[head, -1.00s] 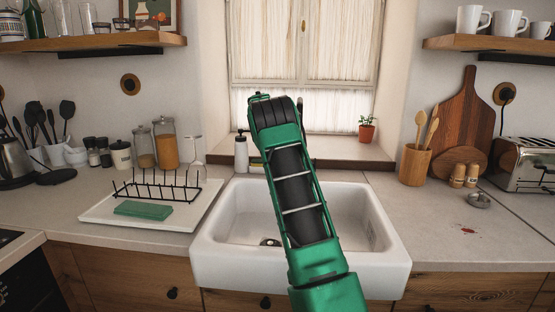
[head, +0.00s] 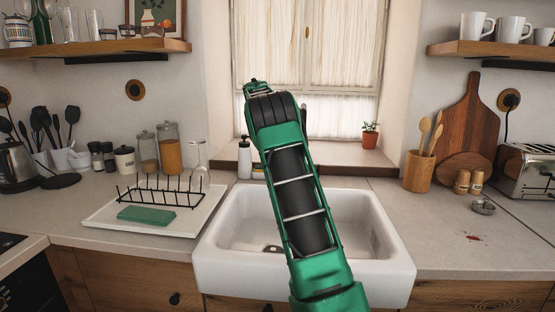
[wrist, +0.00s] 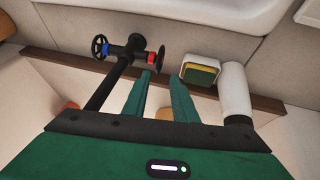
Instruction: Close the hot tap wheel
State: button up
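In the wrist view a black tap (wrist: 126,62) has two wheels. The wheel with the red mark, the hot tap wheel (wrist: 159,56), is on the right. The wheel with the blue mark (wrist: 101,46) is on the left. My gripper (wrist: 161,77) is open and empty, its two green fingers apart. The fingertips are close to the red-marked wheel, just below it in the picture; I cannot tell whether they touch it. In the head view my green arm reaches over the white sink (head: 220,262) and hides the gripper and most or all of the tap.
In the wrist view a white cylinder (wrist: 235,90) and a yellow-green sponge block (wrist: 201,71) are right of the fingers. A drying rack (head: 160,190) is on the left counter. A potted plant (head: 370,135) is on the sill.

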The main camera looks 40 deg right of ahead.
jog(key=shift+v, duration=1.2)
